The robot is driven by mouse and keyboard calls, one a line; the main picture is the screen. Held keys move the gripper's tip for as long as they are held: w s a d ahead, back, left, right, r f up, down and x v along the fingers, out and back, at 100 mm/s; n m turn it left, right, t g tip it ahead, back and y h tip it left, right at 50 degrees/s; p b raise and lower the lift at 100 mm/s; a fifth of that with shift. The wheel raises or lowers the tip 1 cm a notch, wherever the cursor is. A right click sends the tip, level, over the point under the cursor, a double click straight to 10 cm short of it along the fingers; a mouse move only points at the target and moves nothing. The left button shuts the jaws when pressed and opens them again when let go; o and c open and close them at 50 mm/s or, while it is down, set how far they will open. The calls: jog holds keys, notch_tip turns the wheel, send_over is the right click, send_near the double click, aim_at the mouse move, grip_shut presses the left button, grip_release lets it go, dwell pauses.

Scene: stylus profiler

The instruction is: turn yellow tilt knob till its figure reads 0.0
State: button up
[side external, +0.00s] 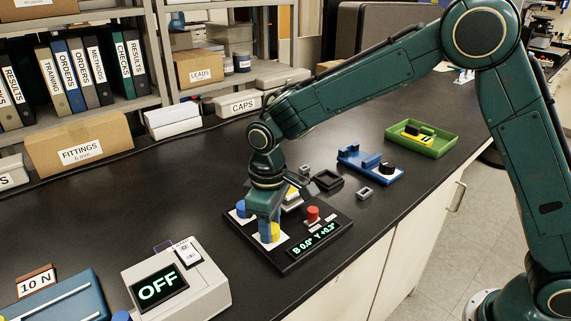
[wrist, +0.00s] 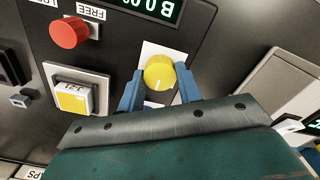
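The yellow tilt knob (side external: 270,233) sits on a white plate at the front of a black control panel (side external: 296,262). In the wrist view the knob (wrist: 159,73) shows a pale pointer line on its lower part. My gripper (wrist: 160,78) has one blue finger on each side of the knob, both appearing to touch it. In the side view my gripper (side external: 268,222) comes down from above and partly hides the knob. The panel display (side external: 314,240) reads B 0.0° and Y +0.3°. The wrist view shows only the B part of the display (wrist: 152,6).
A red knob (side external: 312,214) and a blue knob (side external: 241,209) stand on the same panel, near my gripper. A grey box with an OFF display (side external: 159,288) stands at the front left. A blue fixture (side external: 369,168) and green tray (side external: 421,139) lie farther right.

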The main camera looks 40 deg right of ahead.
jog(key=shift+c, duration=0.6)
jog(key=shift+n, duration=3)
jog(key=o, duration=1.1)
jog(key=shift+r, duration=0.1)
jog(key=shift+r, duration=3.9)
jog(key=shift+r, duration=0.1)
notch_tip(320, 180, up, 14)
jog(key=shift+f, duration=0.15)
